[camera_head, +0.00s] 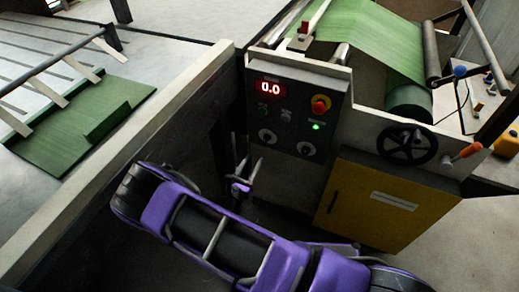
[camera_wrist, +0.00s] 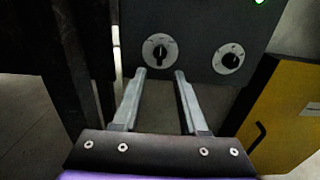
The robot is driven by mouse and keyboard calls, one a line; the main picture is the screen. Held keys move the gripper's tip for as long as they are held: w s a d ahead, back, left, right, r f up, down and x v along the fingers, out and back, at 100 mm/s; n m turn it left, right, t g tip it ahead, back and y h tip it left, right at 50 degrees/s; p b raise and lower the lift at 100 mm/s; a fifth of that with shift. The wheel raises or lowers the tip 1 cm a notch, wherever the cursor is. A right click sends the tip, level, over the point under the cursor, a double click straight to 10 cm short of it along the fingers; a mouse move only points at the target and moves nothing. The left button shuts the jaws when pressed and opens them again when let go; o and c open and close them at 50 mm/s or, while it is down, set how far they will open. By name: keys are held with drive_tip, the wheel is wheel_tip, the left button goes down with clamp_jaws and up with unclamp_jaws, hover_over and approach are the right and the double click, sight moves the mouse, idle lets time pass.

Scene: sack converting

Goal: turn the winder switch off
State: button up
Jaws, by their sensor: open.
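Two black rotary switches on white round plates sit low on the dark control panel (camera_head: 283,95). The left switch (camera_head: 267,137) also shows in the wrist view (camera_wrist: 159,50), its handle roughly upright. The right switch (camera_head: 306,149) also shows in the wrist view (camera_wrist: 229,57), its handle tilted. I cannot read any label naming the winder switch. My gripper (camera_head: 251,166) is open and empty, below and slightly left of the left switch. In the wrist view its fingertips (camera_wrist: 160,74) lie apart, on either side just below the left switch, with no visible contact.
The panel has a red 0.0 display (camera_head: 269,88), a red stop button (camera_head: 320,104) and a lit green lamp (camera_head: 316,127). A yellow cabinet (camera_head: 375,205) stands below right, near a black handwheel (camera_head: 407,145). A pale rail (camera_head: 120,155) runs along the left.

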drive_tip(key=v, duration=0.9)
